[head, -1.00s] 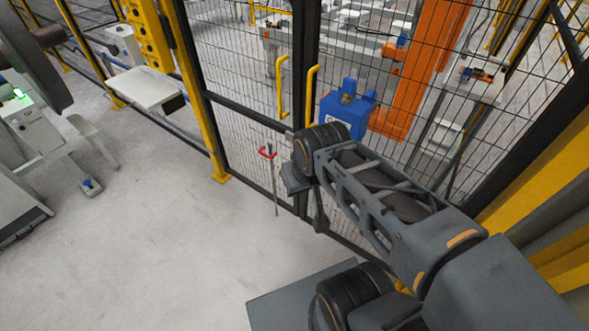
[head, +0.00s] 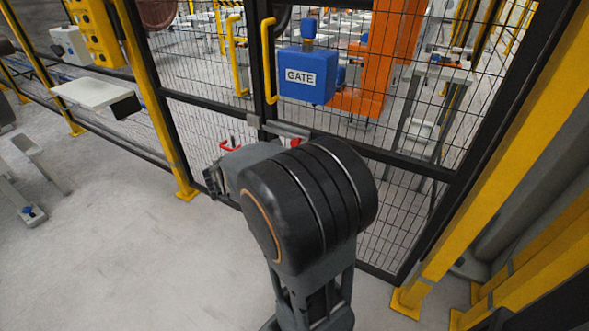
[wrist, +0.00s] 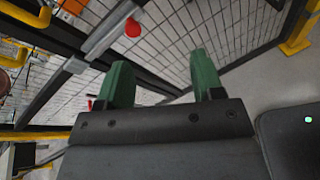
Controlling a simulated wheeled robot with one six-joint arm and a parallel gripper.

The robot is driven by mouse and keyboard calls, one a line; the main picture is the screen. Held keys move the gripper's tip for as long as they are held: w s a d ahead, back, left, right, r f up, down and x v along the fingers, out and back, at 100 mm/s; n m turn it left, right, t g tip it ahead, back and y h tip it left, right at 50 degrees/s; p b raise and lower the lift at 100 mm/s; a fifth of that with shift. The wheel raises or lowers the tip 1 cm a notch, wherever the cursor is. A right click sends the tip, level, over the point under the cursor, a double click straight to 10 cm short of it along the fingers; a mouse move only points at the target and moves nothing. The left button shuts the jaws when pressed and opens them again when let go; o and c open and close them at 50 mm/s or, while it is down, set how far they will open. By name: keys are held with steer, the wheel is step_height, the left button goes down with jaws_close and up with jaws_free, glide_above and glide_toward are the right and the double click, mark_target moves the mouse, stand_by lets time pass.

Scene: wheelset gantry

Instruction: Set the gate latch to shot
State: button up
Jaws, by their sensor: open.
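The gate latch (head: 285,128) is a grey bar on the black gate frame, below the blue GATE box. A red knob (head: 295,142) beside it is partly hidden by my arm. In the wrist view the grey latch bar (wrist: 106,36) and the round red knob (wrist: 132,27) lie ahead of my fingers. A smaller grey plate (wrist: 75,65) sits across the frame post from the bar. I cannot tell whether the bar enters it. My gripper (wrist: 163,80) has two green fingers spread apart with nothing between them. The knob is apart from both fingers.
The blue GATE box (head: 307,75) and yellow pull handles (head: 268,60) are above the latch. A red drop-rod handle (head: 230,146) stands left of it. A yellow post (head: 150,100) bounds the gate at left. Clear floor (head: 120,250) lies at front left.

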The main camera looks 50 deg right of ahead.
mark_target(293, 145)
steer(key=w+d+f+n+t+h+b, duration=0.3)
steer(key=w+f+n+b, duration=0.2)
steer(key=f+n, duration=0.15)
steer(key=b+x, duration=0.1)
steer(key=x, duration=0.8)
steer(key=b+x, duration=0.1)
steer(key=x, duration=0.3)
steer(key=shift+w+d+b, duration=0.35)
jaws_close()
